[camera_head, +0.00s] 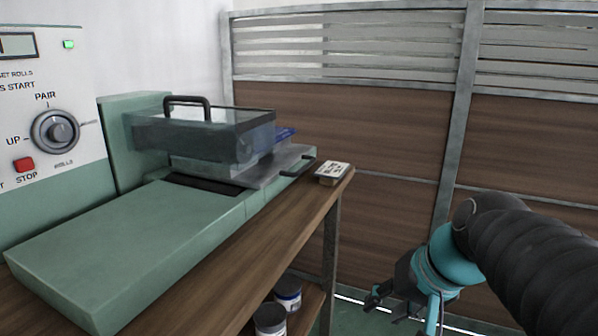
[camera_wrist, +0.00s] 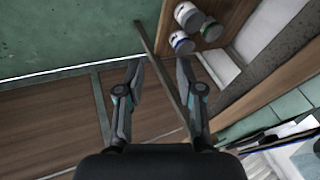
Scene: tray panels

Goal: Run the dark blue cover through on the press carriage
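The dark blue cover (camera_head: 284,134) shows only as a small blue edge behind the hood; most of it is hidden. It lies at the grey press carriage (camera_head: 268,172), a flat plate with a black handle at the right end of the green press bed (camera_head: 130,235). A smoky clear hood (camera_head: 190,138) with a black handle stands over the bed beside the carriage. My gripper (camera_head: 385,303) hangs low at the right, past the table edge and apart from the carriage. In the wrist view my gripper (camera_wrist: 160,68) is open, with nothing between its fingers.
A small pale-topped block (camera_head: 332,172) sits at the table's right corner. Several jars stand on the lower shelf, one of them (camera_head: 288,292) under the table edge. The control panel (camera_head: 45,95) has a knob and red button. A wood-panelled partition (camera_head: 380,130) closes the back.

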